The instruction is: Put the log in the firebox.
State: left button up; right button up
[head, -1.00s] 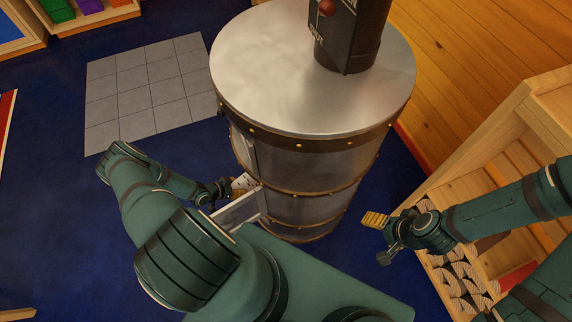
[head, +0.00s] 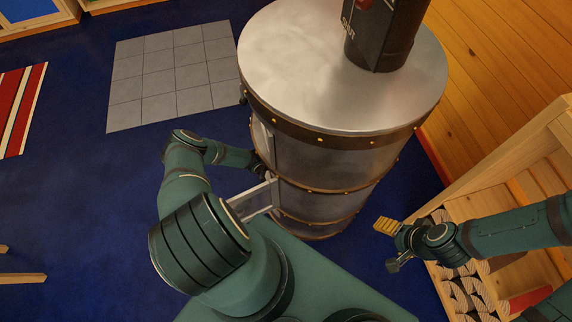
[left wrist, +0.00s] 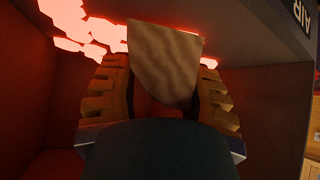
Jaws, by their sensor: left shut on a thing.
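The log (left wrist: 165,62), a pale brown split piece, is between the ribbed fingers of my left gripper (left wrist: 162,85) in the left wrist view. My left gripper is shut on it, inside the dark red firebox (left wrist: 40,100). Glowing embers (left wrist: 85,28) lie beyond the log; I cannot tell whether it touches them. In the head view the firebox is in the round metal stove (head: 325,170), its small door (head: 251,200) open. My left gripper and the log are hidden there by the stove. My right gripper (head: 390,243) is right of the stove; its opening is unclear.
A dark flue pipe (head: 382,35) rises from the stove top. A wooden rack with cut logs (head: 462,290) stands at the right, close to my right arm. Grey floor tiles (head: 170,75) and open blue floor (head: 80,190) lie to the left.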

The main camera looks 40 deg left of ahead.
pick_arm(q)
jog(key=shift+f, duration=0.75)
pick_arm(e)
jog(key=shift+w+f, duration=0.1)
jog(key=shift+f, duration=0.4)
pick_arm(q)
jog(key=o, duration=1.2)
jog(key=shift+o, duration=0.2)
jog(key=shift+r, duration=0.1)
jog(key=p+v, duration=0.5)
jog(key=v, duration=0.7)
pick_arm(e)
jog(key=r, duration=0.2)
jog(key=w+r, duration=0.1)
jog(key=r, duration=0.2)
jog(key=shift+d+r, duration=0.1)
jog(key=shift+d, duration=0.05)
